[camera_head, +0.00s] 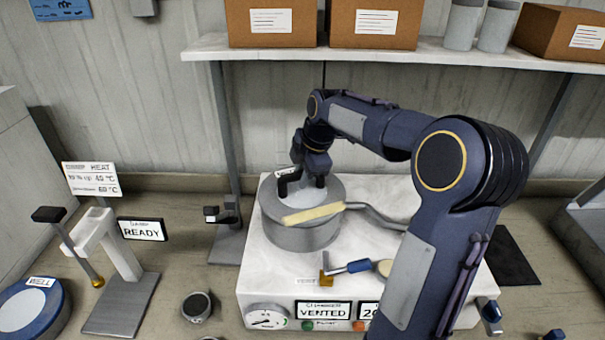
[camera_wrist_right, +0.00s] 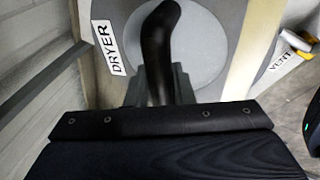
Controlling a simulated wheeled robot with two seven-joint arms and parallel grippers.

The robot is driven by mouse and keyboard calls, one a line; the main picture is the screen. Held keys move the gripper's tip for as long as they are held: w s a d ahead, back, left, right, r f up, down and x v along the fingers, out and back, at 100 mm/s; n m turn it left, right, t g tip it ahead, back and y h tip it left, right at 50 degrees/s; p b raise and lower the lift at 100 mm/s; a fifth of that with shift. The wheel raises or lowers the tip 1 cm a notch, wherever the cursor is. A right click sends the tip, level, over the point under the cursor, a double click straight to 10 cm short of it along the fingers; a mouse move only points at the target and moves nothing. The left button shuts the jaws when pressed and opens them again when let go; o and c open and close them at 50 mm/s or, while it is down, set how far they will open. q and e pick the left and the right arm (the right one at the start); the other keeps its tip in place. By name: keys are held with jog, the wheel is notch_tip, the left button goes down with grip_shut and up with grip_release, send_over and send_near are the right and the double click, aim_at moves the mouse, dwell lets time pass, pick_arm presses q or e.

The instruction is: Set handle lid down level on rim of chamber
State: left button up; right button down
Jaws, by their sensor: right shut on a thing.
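The chamber (camera_head: 300,236) is a grey round vessel on a white unit. The pale grey handle lid (camera_head: 335,192) is over its top and also fills the middle of the right wrist view (camera_wrist_right: 205,50). Its curved black handle (camera_head: 284,187) shows between my fingers in the wrist view (camera_wrist_right: 157,40). My right gripper (camera_head: 308,178) is shut on this handle from above. The lid looks close to the rim; I cannot tell whether it touches all round or is level. My left gripper is not in view.
A pale strip (camera_head: 314,214) crosses the front of the chamber top. A bent grey pipe (camera_head: 375,214) runs right. A blue-handled vent valve (camera_head: 348,268) is in front. A stand (camera_head: 228,225) is left; a shelf (camera_head: 400,50) with boxes is behind.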

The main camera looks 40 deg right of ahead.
aim_at(310, 196)
jog(key=c, duration=1.2)
grip_release()
jog(key=shift+o, duration=0.2)
jog(key=shift+f, duration=0.15)
jog(key=b+v, duration=0.1)
jog(key=v, duration=0.7)
